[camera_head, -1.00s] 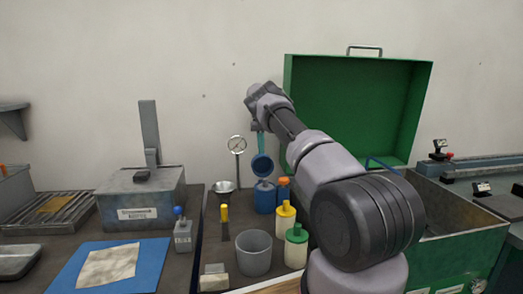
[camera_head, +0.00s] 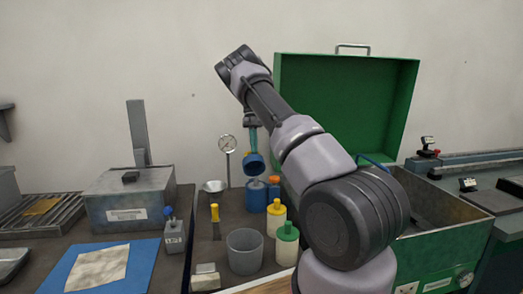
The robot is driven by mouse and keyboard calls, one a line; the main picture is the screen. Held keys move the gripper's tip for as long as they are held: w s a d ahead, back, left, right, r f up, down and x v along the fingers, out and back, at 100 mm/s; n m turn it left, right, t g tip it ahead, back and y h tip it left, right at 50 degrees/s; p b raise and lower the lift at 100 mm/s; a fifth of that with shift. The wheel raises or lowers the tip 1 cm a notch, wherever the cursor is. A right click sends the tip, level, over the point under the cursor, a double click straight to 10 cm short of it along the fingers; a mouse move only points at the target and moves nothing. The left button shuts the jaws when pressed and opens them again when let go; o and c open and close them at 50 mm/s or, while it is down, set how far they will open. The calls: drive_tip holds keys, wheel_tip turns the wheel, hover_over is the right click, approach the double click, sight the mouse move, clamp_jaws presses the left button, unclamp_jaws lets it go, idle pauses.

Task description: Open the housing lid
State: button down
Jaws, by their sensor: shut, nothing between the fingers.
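A grey metal box (camera_head: 130,208) with a white label stands on the left bench, and I take it as the housing. Its flat lid (camera_head: 125,181) is shut and has a small black block on top. A grey upright post rises behind it. My arm's dark far end is in the upper middle, to the right of the box and well above it. I cannot make out my gripper's fingers, and nothing of mine touches the lid.
A large green case (camera_head: 440,254) with its lid (camera_head: 345,100) raised stands at right. A blue mat (camera_head: 140,268) lies in front of the box.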

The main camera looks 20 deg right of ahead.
drive_tip(key=s, duration=0.2)
drive_tip(key=s+a, duration=0.1)
drive_tip(key=s, duration=0.2)
drive_tip(key=shift+f, duration=0.1)
drive_tip(key=s+a+f+t+h, duration=0.1)
drive_tip(key=s+a+f+t, duration=0.1)
drive_tip(key=s+f+t, duration=0.6)
drive_tip(key=s+a+r+t+h, duration=0.1)
drive_tip(key=s+r+t, duration=0.35)
drive_tip(key=r, duration=0.85)
drive_tip(key=w+d+f+g, duration=0.1)
drive_tip(key=w+f+g, duration=0.1)
drive_tip(key=w+f, duration=0.5)
drive_tip(key=shift+w+d+f, duration=0.15)
drive_tip(key=shift+w+d, duration=0.15)
drive_tip(key=shift+d, duration=0.1)
